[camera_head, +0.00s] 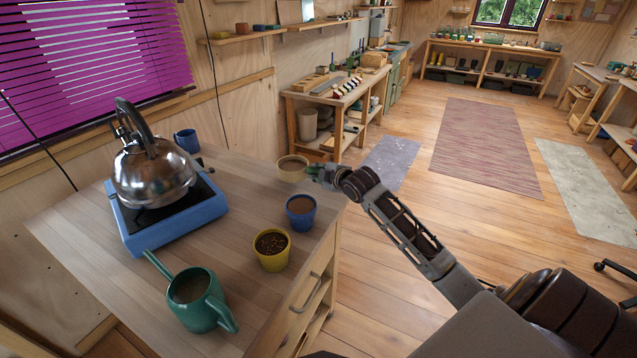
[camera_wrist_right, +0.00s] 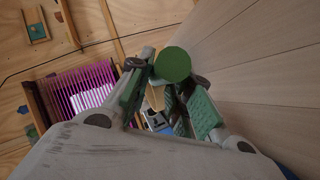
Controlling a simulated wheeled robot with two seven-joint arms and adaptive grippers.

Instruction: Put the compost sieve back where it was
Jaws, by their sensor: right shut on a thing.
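The compost sieve appears to be the small round tan piece (camera_head: 293,167) at the far right corner of the wooden table (camera_head: 100,215). My right gripper (camera_head: 316,172) is at its right side, shut on it. In the right wrist view a round green end, apparently the sieve's handle (camera_wrist_right: 172,64), shows between the fingers of my right gripper (camera_wrist_right: 166,95). The sieve's body is mostly hidden there. I cannot tell whether the sieve touches the tabletop. My left gripper is not in view.
A steel kettle (camera_head: 152,172) stands on a blue stove (camera_head: 185,222). A blue mug (camera_head: 187,141) is behind it. A blue pot (camera_head: 301,211), a yellow pot (camera_head: 271,250) and a green watering can (camera_head: 200,306) stand along the table's right and front. The table's middle is bare.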

